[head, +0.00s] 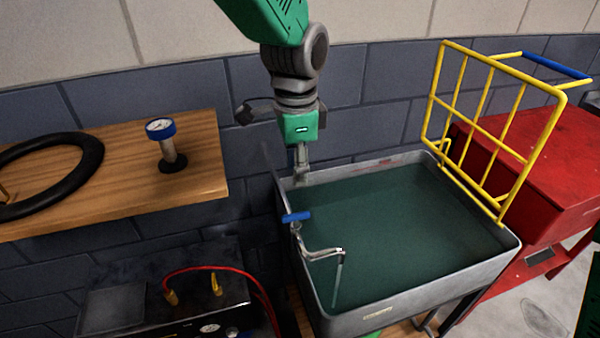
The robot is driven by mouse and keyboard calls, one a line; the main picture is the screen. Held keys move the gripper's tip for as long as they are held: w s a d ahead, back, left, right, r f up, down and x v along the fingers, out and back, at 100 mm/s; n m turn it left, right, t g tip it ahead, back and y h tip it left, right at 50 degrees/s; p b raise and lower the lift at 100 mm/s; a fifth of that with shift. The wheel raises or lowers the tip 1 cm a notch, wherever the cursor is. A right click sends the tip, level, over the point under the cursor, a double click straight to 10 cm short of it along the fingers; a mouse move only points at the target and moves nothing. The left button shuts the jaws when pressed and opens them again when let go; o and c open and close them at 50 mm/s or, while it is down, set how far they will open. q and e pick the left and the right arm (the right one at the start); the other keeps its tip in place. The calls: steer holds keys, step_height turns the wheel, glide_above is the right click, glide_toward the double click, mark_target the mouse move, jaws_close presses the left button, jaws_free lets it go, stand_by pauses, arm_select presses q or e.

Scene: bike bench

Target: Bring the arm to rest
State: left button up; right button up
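My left arm comes down from the top centre, green and grey. Its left gripper (301,165) points down over the back left corner of a grey tank (415,291) filled with dark green water. The gripper is seen nearly edge-on, so its opening does not show. I see no object in it. It is behind and above a blue handle (296,217) on the tank's left rim. A bent metal spout (322,253) reaches from near the handle over the water. My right gripper is not in view.
A wooden shelf (205,150) at left holds a gauge (160,130) and a black tyre (88,160). Below it is a dark machine (110,308) with a red hose (215,268). A yellow rack (487,128) stands at the tank's right, before a red cabinet (545,165).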

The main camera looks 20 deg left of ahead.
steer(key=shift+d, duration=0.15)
arm_select(q)
steer(key=s+a+f+n, duration=0.2)
steer(key=s+a+f, duration=0.1)
steer(key=f, duration=0.4)
steer(key=s+a+f+n, duration=0.2)
steer(key=s+f, duration=0.2)
steer(key=f, duration=0.3)
steer(key=s+a+f+n, duration=0.2)
steer(key=s+a+f, duration=0.1)
steer(key=f, duration=0.4)
steer(key=s+a+f+n, duration=0.2)
steer(key=s+f, duration=0.1)
steer(key=s, duration=0.4)
steer(key=s+a+f+n, duration=0.2)
steer(key=s+a+f, duration=0.1)
steer(key=s, duration=0.4)
steer(key=s+a+f+n, duration=0.2)
steer(key=s, duration=0.5)
step_height(320, 180, down, 10)
steer(key=w+d+b, duration=0.1)
steer(key=w+b, duration=0.1)
steer(key=b, duration=0.8)
steer(key=shift+w+f+m+t+b, duration=0.2)
steer(key=shift+w+m+t+b, duration=0.1)
steer(key=shift+m+b, duration=0.1)
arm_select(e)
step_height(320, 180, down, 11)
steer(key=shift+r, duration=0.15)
